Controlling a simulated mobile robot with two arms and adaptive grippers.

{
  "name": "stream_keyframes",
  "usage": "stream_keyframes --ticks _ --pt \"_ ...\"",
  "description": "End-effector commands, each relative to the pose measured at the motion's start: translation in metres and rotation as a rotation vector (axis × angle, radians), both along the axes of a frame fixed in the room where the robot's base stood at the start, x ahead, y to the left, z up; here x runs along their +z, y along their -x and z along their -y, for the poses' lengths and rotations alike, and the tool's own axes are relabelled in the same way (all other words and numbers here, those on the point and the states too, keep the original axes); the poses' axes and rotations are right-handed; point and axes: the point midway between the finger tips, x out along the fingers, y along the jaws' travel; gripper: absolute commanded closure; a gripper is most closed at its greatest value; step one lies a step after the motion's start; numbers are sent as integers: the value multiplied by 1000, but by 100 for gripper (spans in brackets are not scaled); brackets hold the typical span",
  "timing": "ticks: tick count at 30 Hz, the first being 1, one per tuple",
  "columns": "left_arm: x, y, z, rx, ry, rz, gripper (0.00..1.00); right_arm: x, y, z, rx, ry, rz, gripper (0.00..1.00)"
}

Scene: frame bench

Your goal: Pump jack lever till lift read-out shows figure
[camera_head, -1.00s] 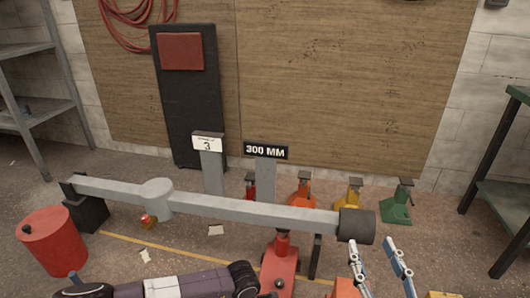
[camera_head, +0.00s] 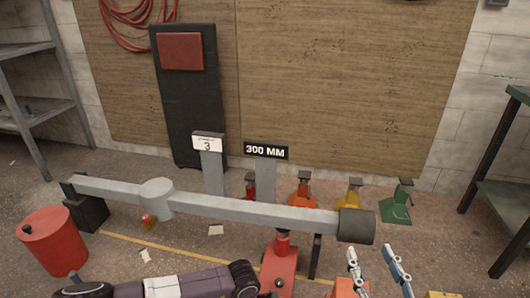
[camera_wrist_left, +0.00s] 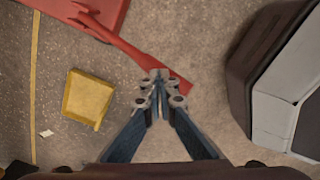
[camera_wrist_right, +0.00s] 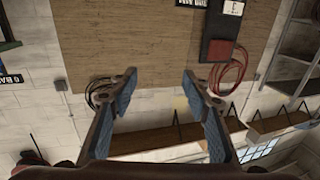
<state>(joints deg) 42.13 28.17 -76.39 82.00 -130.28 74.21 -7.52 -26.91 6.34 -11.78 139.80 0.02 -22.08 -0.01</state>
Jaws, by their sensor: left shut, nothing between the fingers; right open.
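A red jack (camera_head: 278,268) stands under the long grey beam (camera_head: 255,212). Its red lever (camera_wrist_left: 135,45) runs diagonally through the left wrist view. My left gripper (camera_wrist_left: 160,80) is shut and empty, its fingertips overlapping the lever's end; I cannot tell whether they touch. In the head view its fingers do not show. My right gripper (camera_head: 370,250) is open and empty at the lower right, near the beam's dark end cap (camera_head: 357,226). A black sign (camera_head: 265,151) reads 300 MM. A white card sign (camera_head: 208,143) shows a 3; its smaller text is illegible.
Several coloured stands, including a green one (camera_head: 396,204), are near the wall. A red drum (camera_head: 52,242) stands at left. A yellow block (camera_wrist_left: 88,97) lies beside the lever. A dark-framed bench (camera_head: 500,190) stands at right and a grey shelf (camera_head: 40,110) at left.

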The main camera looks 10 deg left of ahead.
Motion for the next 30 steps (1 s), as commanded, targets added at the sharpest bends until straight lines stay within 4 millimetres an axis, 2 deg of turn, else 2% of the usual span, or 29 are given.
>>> stream_keyframes --ticks 17,30 --pt "14 1 0 0 -1 -3 100 -54 12 10 -16 62 -247 56" --pt "23 0 0 0 0 -1 100 -93 31 20 -28 107 -437 56"
